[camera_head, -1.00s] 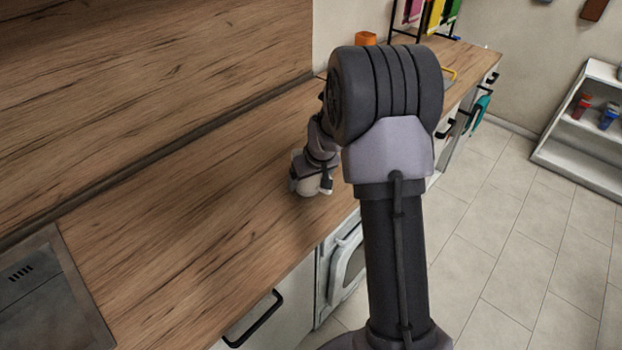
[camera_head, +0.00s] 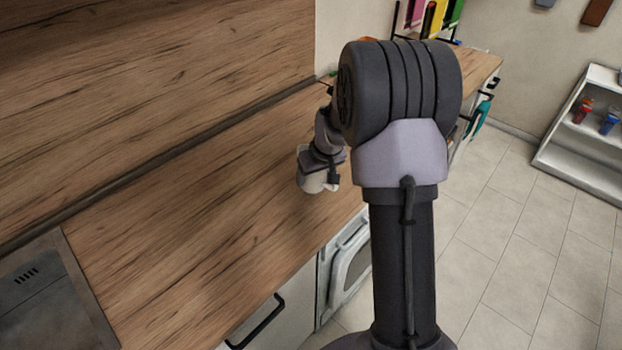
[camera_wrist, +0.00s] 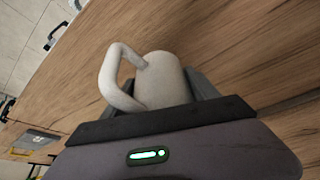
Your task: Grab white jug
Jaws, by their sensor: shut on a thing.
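The white jug (camera_wrist: 164,80) shows in the wrist view with its looped handle (camera_wrist: 113,78) to the left. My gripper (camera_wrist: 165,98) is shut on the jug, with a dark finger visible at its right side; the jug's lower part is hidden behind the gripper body. In the head view my gripper (camera_head: 318,178) is at the wooden worktop (camera_head: 215,230), with a pale part of the jug (camera_head: 312,185) showing under it. I cannot tell clearly whether the jug is lifted off the worktop.
A wooden splashback (camera_head: 150,80) rises behind. A rack with coloured items (camera_head: 433,18) stands at the far end. A white shelf (camera_head: 590,135) is on the right.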

